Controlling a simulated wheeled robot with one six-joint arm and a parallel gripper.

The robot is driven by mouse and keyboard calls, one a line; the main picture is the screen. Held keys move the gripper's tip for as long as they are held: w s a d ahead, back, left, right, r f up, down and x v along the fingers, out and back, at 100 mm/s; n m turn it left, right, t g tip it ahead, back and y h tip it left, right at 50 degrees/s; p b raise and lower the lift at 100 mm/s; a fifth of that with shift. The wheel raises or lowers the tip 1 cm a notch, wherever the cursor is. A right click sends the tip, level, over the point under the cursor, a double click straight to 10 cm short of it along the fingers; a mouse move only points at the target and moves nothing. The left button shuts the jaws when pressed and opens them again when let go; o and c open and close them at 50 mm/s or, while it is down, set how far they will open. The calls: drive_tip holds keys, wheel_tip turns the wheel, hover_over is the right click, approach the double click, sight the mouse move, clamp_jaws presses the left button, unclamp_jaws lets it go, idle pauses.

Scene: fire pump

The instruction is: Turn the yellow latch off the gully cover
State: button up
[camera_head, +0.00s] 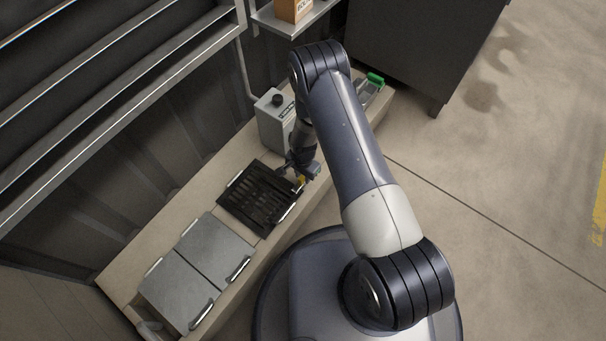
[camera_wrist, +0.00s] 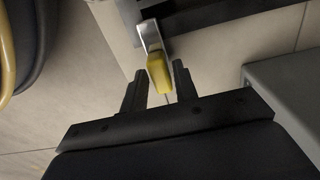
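The gully cover (camera_head: 258,197) is a black slatted grate set in the pale bench top in the head view. The yellow latch (camera_head: 300,180) shows as a small spot at its right edge, partly hidden by my gripper (camera_head: 303,172). In the wrist view the latch (camera_wrist: 158,72) is a yellow grip on a short metal plate that reaches over a dark edge of the cover (camera_wrist: 205,14). My gripper (camera_wrist: 158,82) is open, with one finger on each side of the yellow grip's near end. Contact between fingers and grip cannot be told.
A grey box with a black knob (camera_head: 274,118) stands just behind the cover. Two grey lidded panels (camera_head: 196,268) lie to the left. A green-handled item (camera_head: 374,80) sits at the bench's far end. Metal rails run along the wall; open floor lies right.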

clamp_jaws()
drive_tip(key=n+b, duration=0.2)
drive_tip(key=n, duration=0.1)
drive_tip(key=shift+f+n, duration=0.1)
drive_tip(key=shift+n, duration=0.2)
drive_tip(key=n+b, duration=0.2)
drive_tip(key=n, duration=0.1)
drive_tip(key=shift+n, duration=0.3)
drive_tip(key=n+b, duration=0.1)
drive_tip(key=n, duration=0.4)
drive_tip(key=shift+b, duration=0.3)
drive_tip(key=n+b, duration=0.1)
drive_tip(key=n, duration=0.4)
drive_tip(key=shift+n, duration=0.4)
